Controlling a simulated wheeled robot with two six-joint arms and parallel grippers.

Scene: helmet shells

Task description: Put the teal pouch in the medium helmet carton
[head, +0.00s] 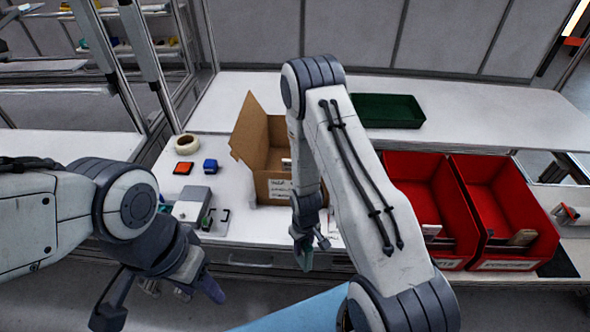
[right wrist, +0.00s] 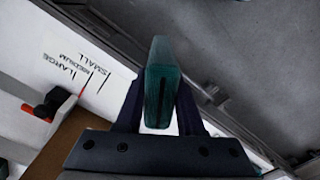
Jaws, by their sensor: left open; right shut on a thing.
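The teal pouch (right wrist: 162,85) is between the fingers of my right gripper (right wrist: 160,110) in the right wrist view. In the head view, my right gripper (head: 311,248) is shut on the pouch (head: 305,260), in front of the table's front edge. An open brown cardboard carton (head: 262,150) with raised flaps and a white label stands on the table behind it. My right arm hides the carton's right part, and its label is too small to read. My left gripper (head: 155,300) is open and empty at the lower left, away from the carton.
A panel (right wrist: 75,65) reads SMALL, MEDIUM, LARGE, with a red line near MEDIUM. Red bins (head: 425,190) stand right, a green tray (head: 390,110) behind. Tape (head: 187,144), an orange block (head: 183,168) and a blue block (head: 210,166) lie left of the carton.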

